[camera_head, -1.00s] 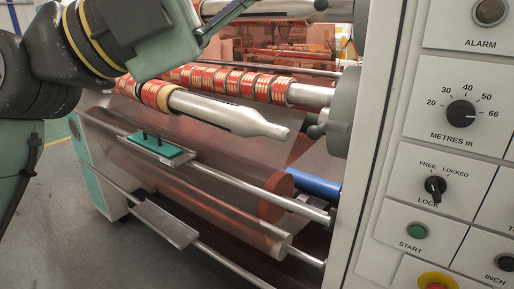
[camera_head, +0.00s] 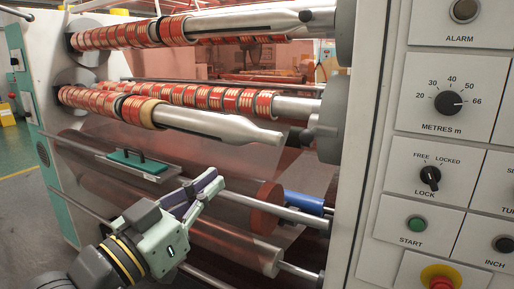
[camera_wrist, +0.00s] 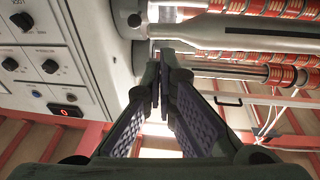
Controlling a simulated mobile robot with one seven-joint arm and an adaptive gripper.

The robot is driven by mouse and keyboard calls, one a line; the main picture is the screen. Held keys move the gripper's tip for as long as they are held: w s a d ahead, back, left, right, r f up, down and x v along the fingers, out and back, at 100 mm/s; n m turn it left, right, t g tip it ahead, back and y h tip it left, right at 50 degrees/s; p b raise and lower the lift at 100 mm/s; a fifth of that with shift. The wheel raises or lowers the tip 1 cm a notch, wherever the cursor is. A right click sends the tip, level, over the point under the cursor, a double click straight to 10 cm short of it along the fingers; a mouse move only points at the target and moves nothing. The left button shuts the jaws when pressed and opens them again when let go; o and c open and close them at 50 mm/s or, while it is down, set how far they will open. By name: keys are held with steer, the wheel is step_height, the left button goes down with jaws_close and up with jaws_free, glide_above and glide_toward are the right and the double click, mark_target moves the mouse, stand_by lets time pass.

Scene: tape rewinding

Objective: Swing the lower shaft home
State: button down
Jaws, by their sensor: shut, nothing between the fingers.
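The lower shaft (camera_head: 222,125) is a grey metal bar carrying red-and-cream tape rolls, with a tapered free end. It stands out in front of another tape-covered shaft (camera_head: 296,107), and its free end is apart from the round grey end boss (camera_head: 328,132) at the right. My gripper (camera_head: 218,181) is below the lower shaft, shut and empty, with a visible gap to it. In the wrist view the gripper (camera_wrist: 165,62) points toward the machine, and a bare shaft with a tapered end (camera_wrist: 235,36) lies across beyond the fingertips.
The upper shaft (camera_head: 255,22) with tape rolls runs above. The control panel (camera_head: 455,150) stands at the right. Open floor (camera_head: 22,220) shows at the left.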

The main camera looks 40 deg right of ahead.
steer(key=p, duration=0.7)
glide_toward(268, 141)
steer(key=a, duration=0.2)
steer(key=p+x, duration=0.4)
steer(key=x, duration=0.1)
steer(key=p+x, duration=0.3)
steer(key=shift+s+d, duration=0.2)
steer(key=shift+d, duration=0.1)
steer(key=shift+w+d+f, duration=0.1)
steer(key=shift+d, duration=0.15)
